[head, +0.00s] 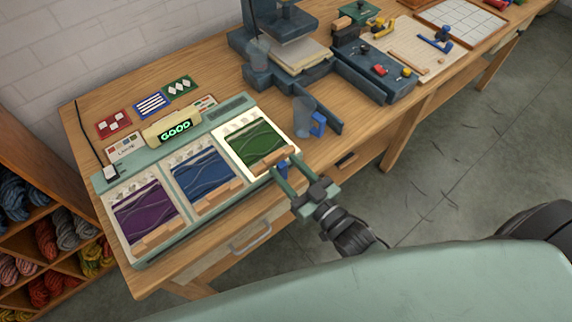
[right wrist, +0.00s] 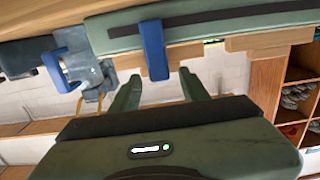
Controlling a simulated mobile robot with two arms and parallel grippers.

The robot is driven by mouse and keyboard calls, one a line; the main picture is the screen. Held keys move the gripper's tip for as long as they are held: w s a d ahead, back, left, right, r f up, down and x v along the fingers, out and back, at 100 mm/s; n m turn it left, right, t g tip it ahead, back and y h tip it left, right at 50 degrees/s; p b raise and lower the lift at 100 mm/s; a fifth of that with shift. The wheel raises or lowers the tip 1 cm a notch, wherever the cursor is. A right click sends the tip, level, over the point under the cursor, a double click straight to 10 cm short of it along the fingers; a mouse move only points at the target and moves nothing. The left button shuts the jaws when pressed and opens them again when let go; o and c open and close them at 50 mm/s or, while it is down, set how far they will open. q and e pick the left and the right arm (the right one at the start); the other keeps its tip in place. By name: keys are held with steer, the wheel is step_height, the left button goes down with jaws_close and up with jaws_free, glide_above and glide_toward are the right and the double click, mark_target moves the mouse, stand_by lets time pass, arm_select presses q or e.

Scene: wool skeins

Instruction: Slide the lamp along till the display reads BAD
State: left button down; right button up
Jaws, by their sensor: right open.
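A pale green box (head: 188,217) on the bench holds three bays with purple (head: 146,212), blue (head: 203,177) and green (head: 254,143) wool. The right bay, with the green wool, is brightly lit; the other two are dimmer. The display (head: 175,130) reads GOOD in green. A blue tab (head: 283,167) sits at the box's front edge below the lit bay; whether it belongs to the lamp I cannot tell. My right gripper (head: 280,172) is open around or just in front of this tab. The tab (right wrist: 154,50) lies between its fingers in the right wrist view, apart from both. My left gripper is out of view.
A clear mug with a blue handle (head: 318,124) stands close right of the box. A dark blue press (head: 285,50) is behind it. Colored cards (head: 152,104) lie behind the display. Shelves of wool (head: 45,235) stand at left.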

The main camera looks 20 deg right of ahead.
steer(key=shift+w+a, duration=0.15)
steer(key=shift+w, duration=0.2)
jaws_close()
stand_by(1.2)
